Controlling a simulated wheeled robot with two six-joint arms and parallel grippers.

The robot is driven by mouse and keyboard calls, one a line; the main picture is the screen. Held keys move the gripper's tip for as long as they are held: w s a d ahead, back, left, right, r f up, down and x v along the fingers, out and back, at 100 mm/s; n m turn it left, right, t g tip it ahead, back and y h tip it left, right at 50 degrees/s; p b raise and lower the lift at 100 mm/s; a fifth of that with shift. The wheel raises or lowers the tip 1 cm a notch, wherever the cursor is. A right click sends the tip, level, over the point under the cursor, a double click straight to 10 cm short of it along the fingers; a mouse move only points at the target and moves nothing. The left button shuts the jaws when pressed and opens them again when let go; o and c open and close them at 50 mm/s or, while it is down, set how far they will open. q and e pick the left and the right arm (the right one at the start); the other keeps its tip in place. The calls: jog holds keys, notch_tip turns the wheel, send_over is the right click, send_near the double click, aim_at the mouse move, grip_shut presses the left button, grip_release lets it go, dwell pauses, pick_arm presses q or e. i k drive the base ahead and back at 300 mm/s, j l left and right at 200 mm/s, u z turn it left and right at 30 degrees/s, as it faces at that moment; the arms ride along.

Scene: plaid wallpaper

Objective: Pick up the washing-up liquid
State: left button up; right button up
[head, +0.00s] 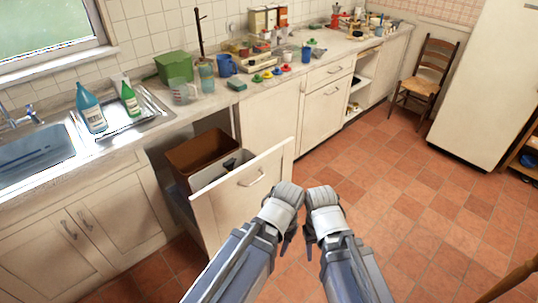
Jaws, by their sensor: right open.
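Two bottles stand on the metal draining board beside the sink at the left. One is a larger blue bottle (91,108) with a white label, and the other is a smaller green bottle (131,98) with a pale label. I cannot read the labels to tell which is the washing-up liquid. My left gripper (286,198) and my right gripper (322,200) are side by side above the floor, well away from both bottles. The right gripper is open and nothing shows in it. The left gripper's fingers are not clear.
A pulled-out drawer (245,196) with a brown bin (203,150) juts from the cabinets between my arms and the sink (35,155). A green box (174,66), cups and a blue jug (225,65) stand on the counter. The tiled floor (400,200) to the right is clear.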

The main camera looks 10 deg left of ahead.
aim_at(129, 96)
jog(key=u, duration=1.35)
